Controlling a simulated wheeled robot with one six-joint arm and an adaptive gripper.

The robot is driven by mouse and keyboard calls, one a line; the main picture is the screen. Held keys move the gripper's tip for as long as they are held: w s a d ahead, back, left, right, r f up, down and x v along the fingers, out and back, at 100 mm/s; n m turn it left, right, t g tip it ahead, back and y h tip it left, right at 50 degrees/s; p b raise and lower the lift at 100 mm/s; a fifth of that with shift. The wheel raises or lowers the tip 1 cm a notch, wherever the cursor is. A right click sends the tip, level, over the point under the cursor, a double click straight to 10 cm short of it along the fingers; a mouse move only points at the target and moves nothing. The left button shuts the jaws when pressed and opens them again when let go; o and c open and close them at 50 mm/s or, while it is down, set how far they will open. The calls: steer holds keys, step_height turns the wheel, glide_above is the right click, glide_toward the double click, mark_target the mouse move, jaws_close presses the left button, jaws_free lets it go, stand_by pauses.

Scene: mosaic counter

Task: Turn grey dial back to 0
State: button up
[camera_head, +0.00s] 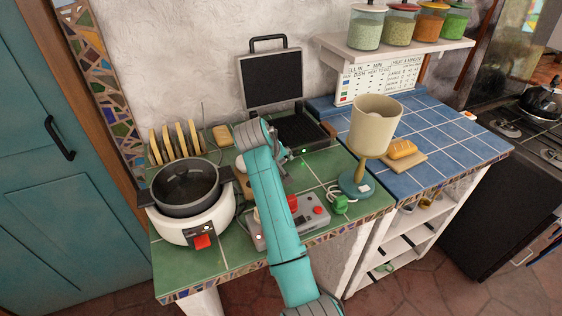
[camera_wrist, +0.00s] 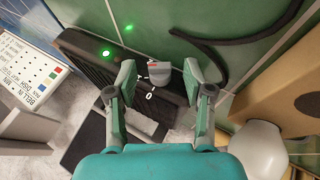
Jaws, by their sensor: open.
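The grey dial (camera_wrist: 159,73) shows in the wrist view on the edge of the black contact grill (camera_wrist: 83,58). A reddish mark shows on the dial's upper part, and a white "0" is printed just below it in the picture. My gripper (camera_wrist: 159,66) is open, with one finger on each side of the dial; small gaps show, and I cannot tell any contact. A green light (camera_wrist: 106,53) glows on the grill to the left of the dial. In the head view the open grill (camera_head: 303,128) stands by the wall; my gripper (camera_head: 283,152) is at its front left and the dial is hidden.
In the head view, a white cooker (camera_head: 196,226) with a dark pot stands left. A grey box (camera_head: 312,216) with red buttons lies in front, partly behind my arm. A lamp (camera_head: 375,126) stands right. A black cable (camera_wrist: 222,60) and a white rounded object (camera_wrist: 258,150) are right in the wrist view.

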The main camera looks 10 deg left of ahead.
steer(key=shift+w+d+f, duration=0.1)
steer(key=shift+w+f, duration=0.15)
steer(key=shift+f, duration=0.1)
jaws_close()
steer(key=shift+s+h, duration=0.1)
steer(key=shift+h, duration=0.2)
steer(key=shift+t+h, duration=0.3)
steer(key=shift+t, duration=0.1)
jaws_free()
